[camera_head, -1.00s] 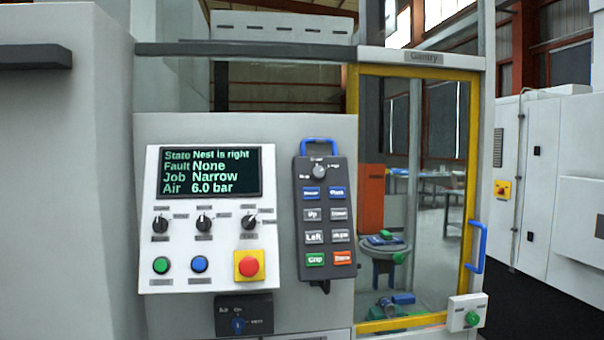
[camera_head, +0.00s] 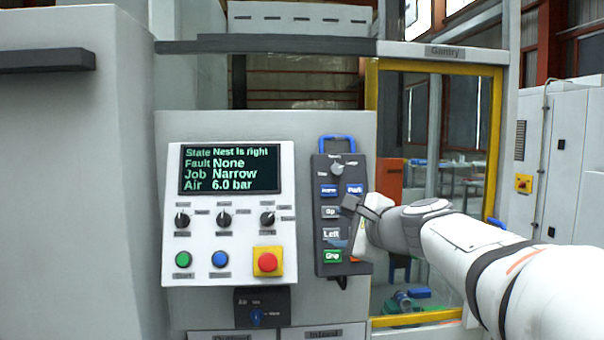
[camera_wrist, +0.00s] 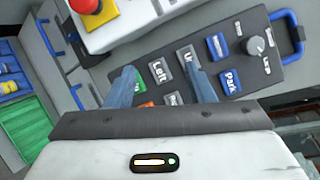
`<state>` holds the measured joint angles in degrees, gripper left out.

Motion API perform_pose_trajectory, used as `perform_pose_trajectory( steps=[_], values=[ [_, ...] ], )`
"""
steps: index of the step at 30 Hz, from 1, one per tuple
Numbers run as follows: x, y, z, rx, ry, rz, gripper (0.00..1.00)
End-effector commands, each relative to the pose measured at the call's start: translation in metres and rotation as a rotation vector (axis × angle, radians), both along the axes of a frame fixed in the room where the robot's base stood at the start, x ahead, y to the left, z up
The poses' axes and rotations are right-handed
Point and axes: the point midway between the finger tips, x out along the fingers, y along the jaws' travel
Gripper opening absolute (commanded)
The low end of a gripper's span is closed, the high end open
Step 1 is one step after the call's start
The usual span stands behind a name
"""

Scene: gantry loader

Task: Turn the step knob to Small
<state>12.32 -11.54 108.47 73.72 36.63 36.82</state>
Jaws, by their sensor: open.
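The step knob (camera_head: 337,169) is a round grey knob at the top of the dark button pendant (camera_head: 320,262), with small labels around it. One label on its right seems to read Large; which label its pointer faces is too small to tell. My gripper (camera_head: 342,222) is in front of the pendant's middle buttons, below the knob and apart from it. In the wrist view my gripper (camera_wrist: 159,63) has its two blue-grey fingers spread with nothing between them, over the Left and Up buttons. The knob (camera_wrist: 255,45) shows there at the upper right, beyond the fingers.
Left of the pendant, a white panel (camera_head: 215,262) carries a screen (camera_head: 231,169), several small knobs and a red stop button (camera_head: 267,261). A blue handle (camera_head: 337,139) tops the pendant. A yellow-framed gantry door (camera_head: 374,110) stands to the right, partly behind my arm.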

Motion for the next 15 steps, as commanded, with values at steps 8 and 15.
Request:
perform_pose_trajectory(
  steps=[8,15],
  values=[
    [0.039,-0.041,0.087,0.441,-0.092,-0.168,0.49],
    [0.064,-0.038,0.096,0.487,-0.099,-0.178,0.49]
  ],
)
